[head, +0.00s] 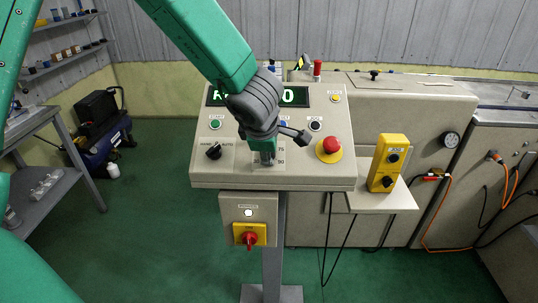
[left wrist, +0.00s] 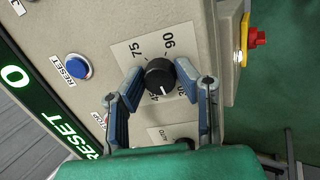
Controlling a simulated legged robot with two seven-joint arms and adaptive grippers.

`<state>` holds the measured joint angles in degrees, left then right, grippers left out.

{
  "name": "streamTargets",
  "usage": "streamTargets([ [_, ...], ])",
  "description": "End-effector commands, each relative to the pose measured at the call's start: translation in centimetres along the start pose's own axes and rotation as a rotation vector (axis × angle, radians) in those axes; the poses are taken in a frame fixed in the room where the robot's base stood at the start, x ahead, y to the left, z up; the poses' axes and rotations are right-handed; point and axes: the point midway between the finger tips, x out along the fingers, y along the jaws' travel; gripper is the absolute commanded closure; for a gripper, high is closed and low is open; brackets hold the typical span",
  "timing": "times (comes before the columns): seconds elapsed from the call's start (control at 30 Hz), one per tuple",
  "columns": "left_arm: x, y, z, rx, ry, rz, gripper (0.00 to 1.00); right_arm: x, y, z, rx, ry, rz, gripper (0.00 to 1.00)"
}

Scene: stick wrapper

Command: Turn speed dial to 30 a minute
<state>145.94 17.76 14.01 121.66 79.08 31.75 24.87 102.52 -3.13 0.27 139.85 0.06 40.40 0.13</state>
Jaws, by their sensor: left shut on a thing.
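The speed dial is a black round knob (left wrist: 160,74) on a pale scale plate with the numbers 30, 45, 75 and 90, seen in the left wrist view. Its white pointer line faces the lower edge of the picture, between the 45 and 30 marks; the exact setting is hard to tell. My left gripper (left wrist: 162,92) has its two fingers on either side of the knob and is shut on it. In the head view the left gripper (head: 264,155) points down at the console (head: 325,172) and hides the dial. My right gripper is not in view.
Close around the dial are the HAND/AUTO switch (head: 213,151), the red emergency button (head: 329,148) and a black button (head: 315,126). The lit display (head: 295,96) lies behind. A yellow button box (head: 386,164) stands on the right shelf. A red-handled switch (head: 250,236) sits below.

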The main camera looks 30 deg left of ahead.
Motion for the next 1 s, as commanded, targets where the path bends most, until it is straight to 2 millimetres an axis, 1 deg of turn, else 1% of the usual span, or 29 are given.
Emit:
streamTargets([
  [0.2,0.0,0.2,0.1,-0.178,0.005,0.019,1.0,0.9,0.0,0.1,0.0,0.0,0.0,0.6],
  [0.5,0.0,0.2,0.1,-0.344,0.015,0.033,1.0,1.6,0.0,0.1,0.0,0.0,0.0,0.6],
  [0.7,0.0,0.3,0.1,-0.393,0.017,0.038,1.0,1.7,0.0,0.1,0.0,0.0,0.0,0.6],
  [1.0,-0.1,0.4,0.1,-0.409,0.018,0.04,1.0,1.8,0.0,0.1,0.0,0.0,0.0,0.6],
])
